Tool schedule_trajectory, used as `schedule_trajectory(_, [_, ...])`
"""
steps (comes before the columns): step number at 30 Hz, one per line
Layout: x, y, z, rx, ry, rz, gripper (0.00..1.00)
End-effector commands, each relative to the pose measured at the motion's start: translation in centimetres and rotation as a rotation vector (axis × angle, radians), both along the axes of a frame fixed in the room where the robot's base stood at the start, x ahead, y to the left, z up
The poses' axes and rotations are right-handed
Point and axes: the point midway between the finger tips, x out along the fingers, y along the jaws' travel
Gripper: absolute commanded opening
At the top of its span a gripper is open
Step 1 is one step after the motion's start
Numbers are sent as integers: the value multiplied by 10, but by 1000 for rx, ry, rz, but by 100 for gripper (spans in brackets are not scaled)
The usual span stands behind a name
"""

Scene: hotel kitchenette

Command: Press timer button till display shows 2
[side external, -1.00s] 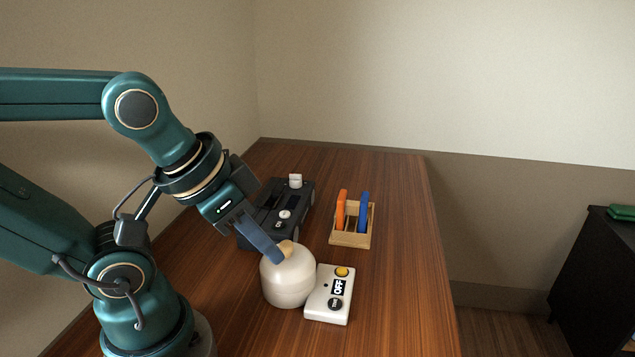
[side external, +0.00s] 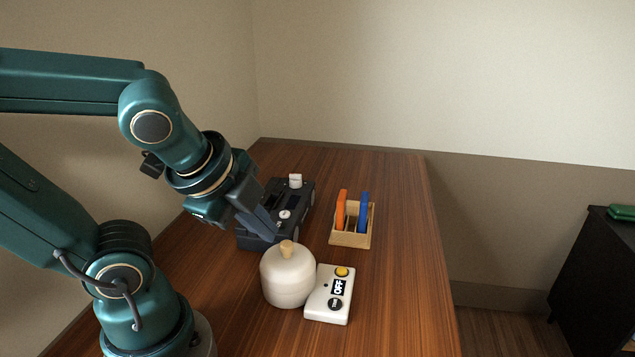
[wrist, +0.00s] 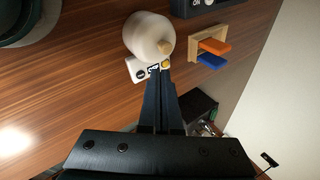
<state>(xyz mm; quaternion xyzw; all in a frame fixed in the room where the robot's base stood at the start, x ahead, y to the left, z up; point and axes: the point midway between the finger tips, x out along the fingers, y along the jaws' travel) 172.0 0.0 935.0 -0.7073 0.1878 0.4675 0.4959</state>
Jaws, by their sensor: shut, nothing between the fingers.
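The timer is a white box (side external: 316,308) at the front of the wooden table, with a yellow button (side external: 342,271), a display (side external: 339,288) reading OFF and a dark round button (side external: 335,304). In the wrist view the timer (wrist: 133,65) is partly hidden by the jar and my fingers. My gripper (side external: 274,238) is shut and empty. In the side view its tips are above and behind the cream jar's knob, apart from the timer. In the wrist view my fingertips (wrist: 158,74) overlap the timer's edge near the yellow button.
The cream jar (side external: 287,279) with a wooden knob stands directly left of the timer. A dark appliance (side external: 258,233) with a white button and white knob is behind it. A wooden rack (side external: 350,240) holds orange and blue pieces. The table's right side is clear.

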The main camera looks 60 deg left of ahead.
Motion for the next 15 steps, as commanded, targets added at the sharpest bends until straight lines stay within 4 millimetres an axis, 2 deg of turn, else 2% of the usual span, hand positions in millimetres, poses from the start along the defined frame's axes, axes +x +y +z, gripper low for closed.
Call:
schedule_trajectory(9, [27,14,-4,644,219,-821,0])
schedule_trajectory(15, [55,4,-6,1088,381,-1391,0])
